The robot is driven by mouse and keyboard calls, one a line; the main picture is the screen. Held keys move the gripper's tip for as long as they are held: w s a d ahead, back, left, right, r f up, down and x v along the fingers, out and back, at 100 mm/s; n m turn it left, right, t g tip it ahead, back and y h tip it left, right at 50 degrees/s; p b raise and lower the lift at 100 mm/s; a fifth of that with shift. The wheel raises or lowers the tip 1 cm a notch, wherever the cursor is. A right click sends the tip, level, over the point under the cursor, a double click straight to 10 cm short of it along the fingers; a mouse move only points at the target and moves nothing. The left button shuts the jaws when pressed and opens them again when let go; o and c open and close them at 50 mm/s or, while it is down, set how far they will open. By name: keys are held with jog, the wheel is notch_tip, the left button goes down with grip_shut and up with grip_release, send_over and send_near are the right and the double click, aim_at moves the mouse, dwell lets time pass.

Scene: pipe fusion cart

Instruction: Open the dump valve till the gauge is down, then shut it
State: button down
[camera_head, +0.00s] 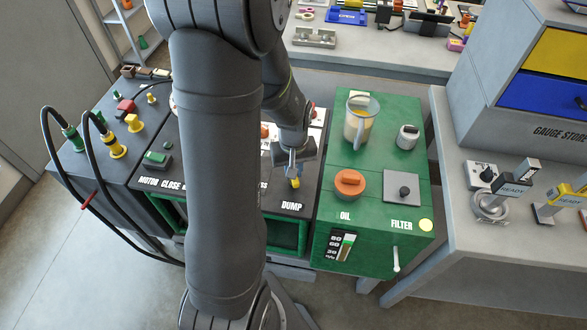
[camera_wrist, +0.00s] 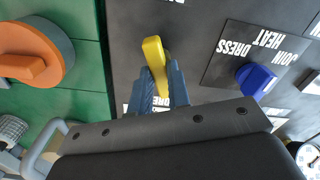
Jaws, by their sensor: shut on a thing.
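The dump valve has a yellow lever (camera_head: 296,183) just above the white DUMP lettering on the black panel. My gripper (camera_head: 294,172) reaches down over it from above. In the wrist view, the yellow lever (camera_wrist: 155,58) stands between my two blue-grey fingers (camera_wrist: 163,85), which are shut on it; its rounded end sticks out past them. A round white-faced gauge (camera_wrist: 308,156) is cut off at the lower right of the wrist view, and its reading is too small to tell. My arm hides the panel's middle in the head view.
A blue selector knob (camera_wrist: 257,80) marked DRESS, HEAT and JOIN is beside the lever. The green unit (camera_head: 384,225) to the right carries an orange oil cap (camera_head: 349,184), a grey filter block (camera_head: 402,188) and a jug (camera_head: 360,122). Black hoses (camera_head: 60,190) loop at left.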

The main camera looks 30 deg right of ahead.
jog(key=n, duration=0.6)
jog(key=shift+n, duration=0.3)
jog(key=n, duration=0.6)
jog(key=shift+n, duration=0.3)
jog(key=c, duration=1.4)
grip_release()
jog(key=shift+o, duration=0.2)
notch_tip(320, 180, up, 18)
jog(key=shift+f, duration=0.25)
jog(key=shift+f, duration=0.15)
notch_tip(320, 180, down, 17)
jog(key=shift+f, duration=0.15)
